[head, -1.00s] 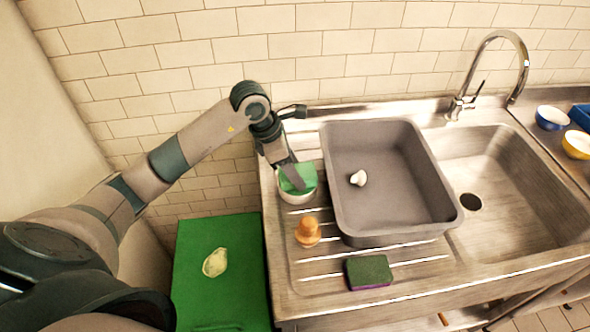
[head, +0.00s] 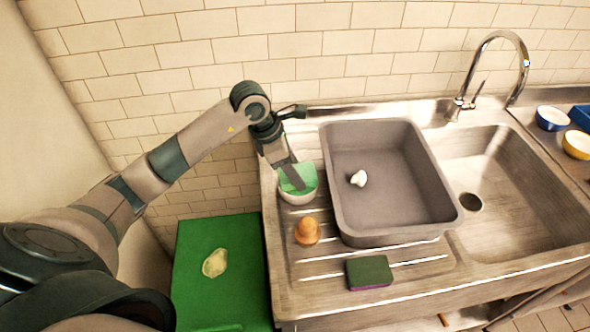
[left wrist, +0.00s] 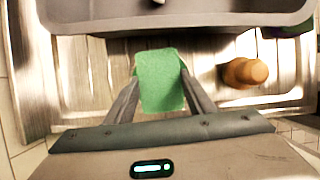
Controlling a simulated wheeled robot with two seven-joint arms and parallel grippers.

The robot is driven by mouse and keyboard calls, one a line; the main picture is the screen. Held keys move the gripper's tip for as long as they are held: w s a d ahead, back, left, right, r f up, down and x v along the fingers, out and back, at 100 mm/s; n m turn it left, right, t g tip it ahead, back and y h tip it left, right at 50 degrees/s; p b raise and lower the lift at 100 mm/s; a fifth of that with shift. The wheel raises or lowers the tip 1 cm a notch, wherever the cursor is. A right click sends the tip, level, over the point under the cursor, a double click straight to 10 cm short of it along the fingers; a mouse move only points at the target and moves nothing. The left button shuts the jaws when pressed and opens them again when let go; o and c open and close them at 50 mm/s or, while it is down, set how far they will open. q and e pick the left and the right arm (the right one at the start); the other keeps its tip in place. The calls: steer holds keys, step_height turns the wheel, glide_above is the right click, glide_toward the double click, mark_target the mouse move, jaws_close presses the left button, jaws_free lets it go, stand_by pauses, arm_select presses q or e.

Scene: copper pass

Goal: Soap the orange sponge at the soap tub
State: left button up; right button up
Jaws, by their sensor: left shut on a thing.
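My left gripper (head: 293,180) is shut on a green-faced block (left wrist: 162,82), which I take to be the sponge; only its green face shows and no orange is visible. In the head view the block is down in the mouth of a small white tub (head: 297,199), which looks like the soap tub. The tub stands on the drainboard left of the grey basin. The block hides the tub's inside, so I cannot tell how deep it sits or whether it touches soap. My right gripper is not in view.
A grey basin (head: 390,232) holding a small white lump (head: 358,178) stands close right of the tub. A wooden-looking knobbed object (head: 307,231) is in front of the tub. A green-and-purple sponge (head: 369,272) lies near the front. A green board (head: 240,290) is at left.

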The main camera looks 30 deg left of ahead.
arm_select(q)
steer(key=shift+s+f, duration=0.1)
steer(key=shift+r+p, duration=0.4)
steer(key=shift+r, duration=0.3)
steer(key=shift+r+p, duration=1.15)
steer(key=shift+r, duration=1.7)
steer(key=shift+f, duration=0.1)
